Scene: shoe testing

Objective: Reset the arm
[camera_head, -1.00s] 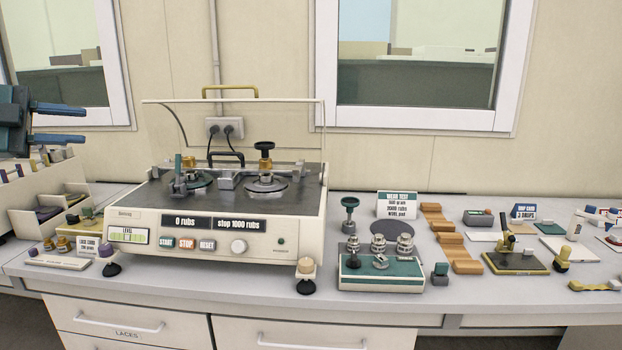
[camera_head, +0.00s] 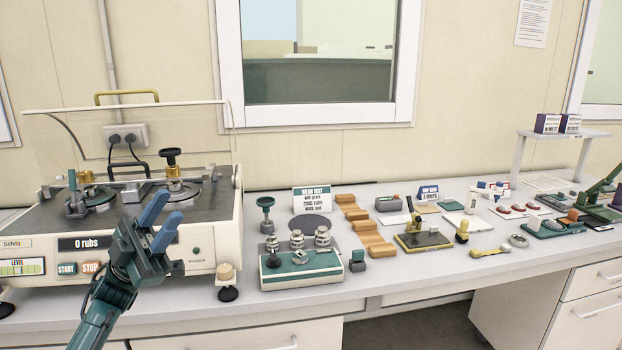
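My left gripper (camera_head: 170,204) is in front of the right part of the rub tester (camera_head: 225,215), its two blue fingers pointing up and to the right. A gap shows between the fingers and nothing is in it. The tester's display reads 0 rubs; START and STOP buttons show, and the gripper covers the panel to their right. On its top are a round holder with a teal post (camera_head: 73,183) and another with a gold collar and black knob (camera_head: 172,164). The clear cover (camera_head: 120,130) with its yellow handle stands raised. My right gripper is not in view.
Right of the tester stand a green weight block (camera_head: 300,280), a green-knobbed weight (camera_head: 266,212), wooden blocks (camera_head: 372,235) and a stamp-like tool on a dark pad (camera_head: 425,241). More small items and a white raised shelf (camera_head: 565,133) are at the right.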

